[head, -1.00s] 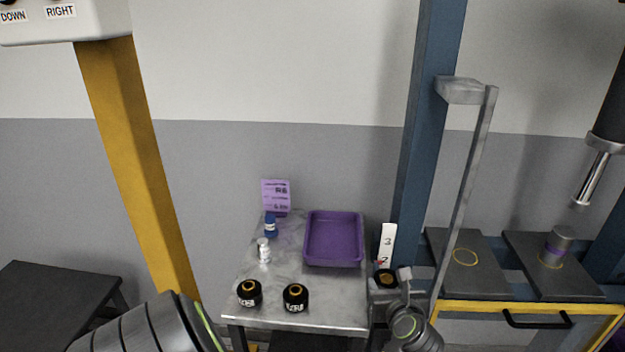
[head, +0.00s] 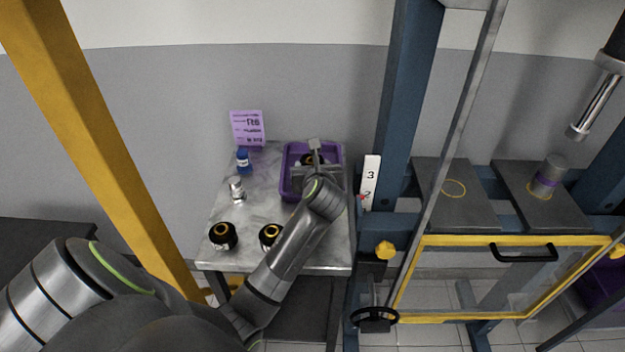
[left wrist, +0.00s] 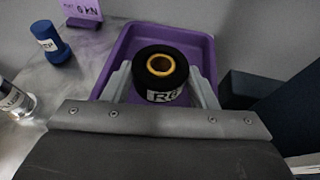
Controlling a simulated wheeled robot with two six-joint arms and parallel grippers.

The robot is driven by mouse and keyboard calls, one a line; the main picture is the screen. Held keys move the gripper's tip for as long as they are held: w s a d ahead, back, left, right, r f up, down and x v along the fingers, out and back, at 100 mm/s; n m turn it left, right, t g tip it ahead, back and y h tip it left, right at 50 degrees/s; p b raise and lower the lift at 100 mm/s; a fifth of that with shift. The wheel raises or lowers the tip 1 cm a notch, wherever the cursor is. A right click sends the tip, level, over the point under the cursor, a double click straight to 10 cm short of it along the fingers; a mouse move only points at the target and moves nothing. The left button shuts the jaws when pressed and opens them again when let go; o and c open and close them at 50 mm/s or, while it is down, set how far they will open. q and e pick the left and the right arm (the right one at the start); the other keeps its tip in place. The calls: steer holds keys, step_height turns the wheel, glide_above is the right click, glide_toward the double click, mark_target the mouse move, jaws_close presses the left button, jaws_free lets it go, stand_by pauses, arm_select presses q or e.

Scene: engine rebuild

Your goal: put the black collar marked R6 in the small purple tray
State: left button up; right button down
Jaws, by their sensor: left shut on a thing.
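The black collar marked R6 (left wrist: 161,70), with a gold-coloured ring in its top, sits between the fingers of my left gripper (left wrist: 163,80) in the left wrist view. My left gripper (head: 314,160) is shut on it. In the head view the collar (head: 309,159) is partly hidden by the gripper. Both are over the small purple tray (head: 286,180), within its rim; the tray's rim also shows in the left wrist view (left wrist: 118,52). I cannot tell whether the collar touches the tray floor. My right gripper is not in view.
Two more black collars stand at the front of the grey table, a left one (head: 223,236) and a right one (head: 270,236). A blue press frame (head: 400,110) rises to the right.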

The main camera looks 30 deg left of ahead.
arm_select(q)
steer(key=shift+w+f, duration=0.1)
steer(key=shift+f, duration=0.5)
step_height(320, 180, down, 3)
steer(key=shift+f, duration=0.2)
steer(key=o, duration=1.3)
steer(key=shift+f, duration=0.1)
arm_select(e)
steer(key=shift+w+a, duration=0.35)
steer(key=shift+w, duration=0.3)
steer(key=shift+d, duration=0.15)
